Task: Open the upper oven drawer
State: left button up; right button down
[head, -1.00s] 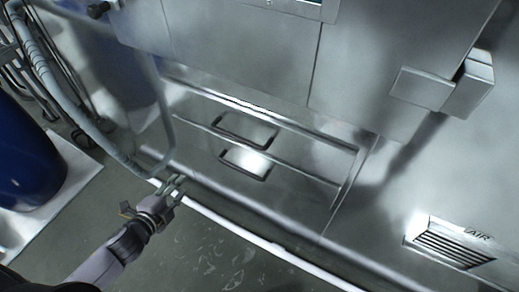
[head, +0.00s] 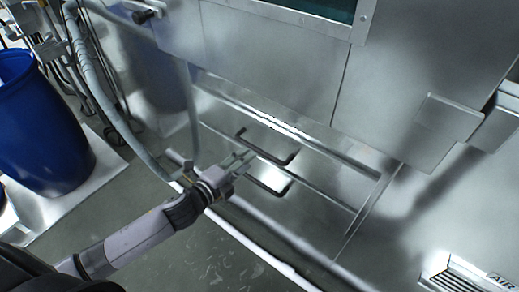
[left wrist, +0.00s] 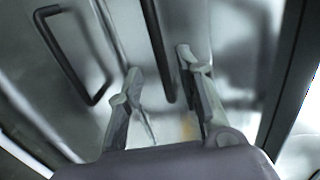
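The upper oven drawer (head: 312,147) is a shut metal front with a dark bar handle (head: 270,151). The lower drawer below it has a similar handle (head: 262,184). My left gripper (head: 245,159) is open and empty, just in front of the drawers near the left end of the upper handle. In the left wrist view its fingers (left wrist: 160,66) are spread, with a dark handle (left wrist: 155,45) showing between and beyond them, apparently the upper one. Another handle (left wrist: 68,60) shows at the left. Contact cannot be told. My right gripper is not in view.
A blue barrel (head: 40,130) stands on a pale platform (head: 85,185) at the left, beside grey hoses (head: 90,75). A metal box (head: 445,115) juts out at the right. A vent (head: 460,278) is at the lower right. The floor below the drawers is clear.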

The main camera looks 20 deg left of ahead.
aim_at(259, 149)
pick_arm(q)
jog(key=x, duration=0.7)
jog(key=shift+w+d, duration=0.1)
jog(key=shift+w, duration=0.15)
jog(key=shift+c, duration=0.3)
grip_shut()
